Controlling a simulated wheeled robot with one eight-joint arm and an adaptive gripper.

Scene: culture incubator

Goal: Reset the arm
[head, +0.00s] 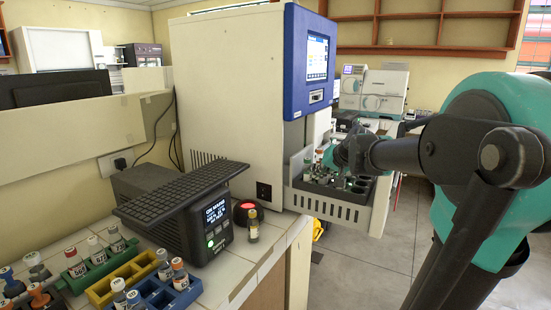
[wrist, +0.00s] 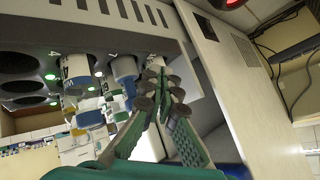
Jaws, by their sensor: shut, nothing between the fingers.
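My arm reaches in from the right in the head view, and its end is at the pulled-out tray (head: 335,208) of the white and blue incubator (head: 240,95). My gripper shows in the wrist view (wrist: 160,88) with its green fingers meeting at the tips and nothing held between them. Tubes with white and blue parts, such as the labelled tube (wrist: 78,70), stand beside the fingers in the wrist view. Round dark holes with small green lights are at the left there. In the head view my arm hides part of the tray.
Floor (head: 385,245) shows free right of the bench.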

